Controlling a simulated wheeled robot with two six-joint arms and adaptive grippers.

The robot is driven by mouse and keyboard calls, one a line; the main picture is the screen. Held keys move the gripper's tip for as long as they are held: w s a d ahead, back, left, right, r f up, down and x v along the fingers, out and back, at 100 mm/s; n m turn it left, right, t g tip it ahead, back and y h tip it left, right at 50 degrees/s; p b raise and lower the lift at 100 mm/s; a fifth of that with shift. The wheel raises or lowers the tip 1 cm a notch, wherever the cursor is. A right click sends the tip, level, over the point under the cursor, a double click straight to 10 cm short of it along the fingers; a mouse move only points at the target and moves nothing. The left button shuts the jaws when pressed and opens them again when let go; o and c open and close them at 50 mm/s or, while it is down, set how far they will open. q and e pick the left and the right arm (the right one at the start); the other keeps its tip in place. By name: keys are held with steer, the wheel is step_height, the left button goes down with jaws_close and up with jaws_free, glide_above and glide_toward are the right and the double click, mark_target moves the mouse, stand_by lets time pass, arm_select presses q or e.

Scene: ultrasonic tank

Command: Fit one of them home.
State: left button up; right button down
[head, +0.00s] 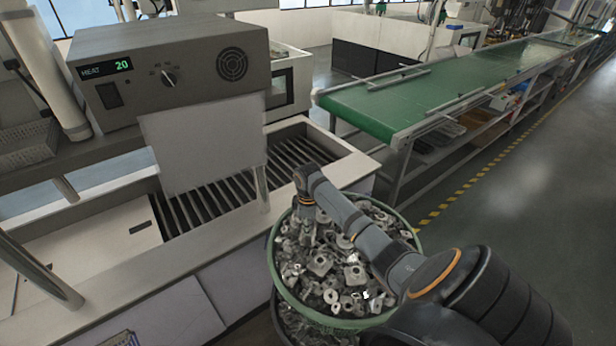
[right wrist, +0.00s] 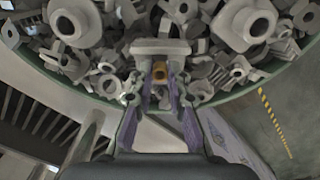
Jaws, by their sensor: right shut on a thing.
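My right gripper (head: 306,212) reaches down into a round green-rimmed basket (head: 338,323) heaped with grey metal castings (head: 350,275), near its left side. In the right wrist view its fingers (right wrist: 160,90) are shut on a metal part (right wrist: 160,47), pale grey and flat-topped, with a brass-coloured spot below the top. The part lies among the other castings, and whether it is clear of them I cannot tell. In the head view the part is hidden by the gripper. The tank (head: 330,138) has dark slats inside and stands left of the basket. My left gripper is not in view.
A grey heater box (head: 170,65) reading 20 stands over the tank, with a pale panel (head: 205,140) hanging below it. A green conveyor (head: 400,100) runs behind to the right. The floor at right is open, with a yellow-black line (head: 455,195).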

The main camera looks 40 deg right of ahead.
steer(key=shift+f, duration=0.4)
stand_by(0.3)
steer(key=c, duration=1.2)
jaws_free()
steer(key=shift+r, duration=0.25)
step_height(320, 180, up, 12)
steer(key=shift+f, duration=0.25)
